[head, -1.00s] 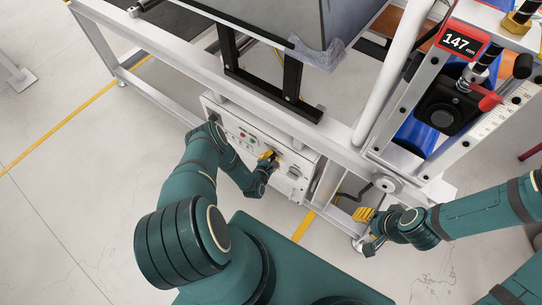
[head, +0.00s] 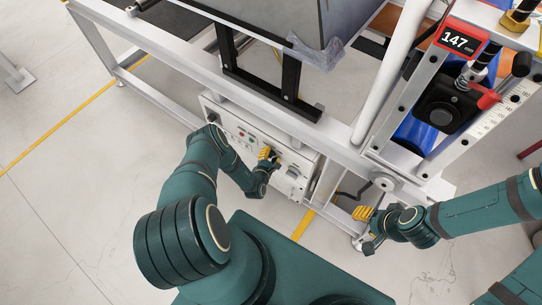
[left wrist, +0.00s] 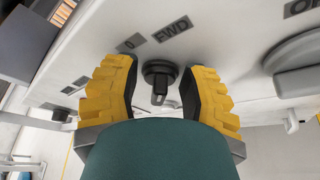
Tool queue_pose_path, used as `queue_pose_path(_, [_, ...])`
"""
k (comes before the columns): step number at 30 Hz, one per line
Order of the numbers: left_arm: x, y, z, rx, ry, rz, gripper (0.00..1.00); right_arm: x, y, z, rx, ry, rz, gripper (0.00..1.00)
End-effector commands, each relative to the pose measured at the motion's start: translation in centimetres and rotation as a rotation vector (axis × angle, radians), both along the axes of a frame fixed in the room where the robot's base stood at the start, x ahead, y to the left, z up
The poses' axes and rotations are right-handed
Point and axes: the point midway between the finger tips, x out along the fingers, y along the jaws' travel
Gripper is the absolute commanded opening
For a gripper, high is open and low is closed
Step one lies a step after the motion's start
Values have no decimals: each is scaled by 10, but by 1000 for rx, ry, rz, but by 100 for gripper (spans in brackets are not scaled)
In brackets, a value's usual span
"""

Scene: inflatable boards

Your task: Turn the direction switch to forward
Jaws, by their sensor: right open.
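The direction switch (left wrist: 160,76) is a small black round knob with a lever handle on the white control panel (left wrist: 225,25). A FWD label (left wrist: 172,31) and a 0 label (left wrist: 130,43) sit above it in the left wrist view. The handle points toward the bottom of that view. My left gripper (left wrist: 158,95) is open, its yellow ribbed fingers on either side of the knob with small gaps. In the head view my left gripper (head: 267,157) is at the panel front and hides the switch. My right gripper (head: 364,214) is open and empty, low at the right.
The control box (head: 235,127) hangs under the white machine frame (head: 180,52). A larger grey knob (left wrist: 300,65) is to the right of the switch in the left wrist view. Floor at left is clear.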

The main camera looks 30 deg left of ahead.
Motion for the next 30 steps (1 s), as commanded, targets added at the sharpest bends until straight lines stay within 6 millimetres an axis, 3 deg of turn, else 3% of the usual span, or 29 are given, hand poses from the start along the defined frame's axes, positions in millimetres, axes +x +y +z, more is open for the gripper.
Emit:
queue_pose_path(11, [-14, -2, 2, -2, 5, 1, 42, 0, 0, 0, 0, 0, 0, 47])
queue_pose_path(24, [-92, -19, 24, -3, 4, 0, 42, 0, 0, 0, 0, 0, 0, 47])
queue_pose_path(30, [-110, -23, 30, -1, 2, 1, 42, 0, 0, 0, 0, 0, 0, 47])
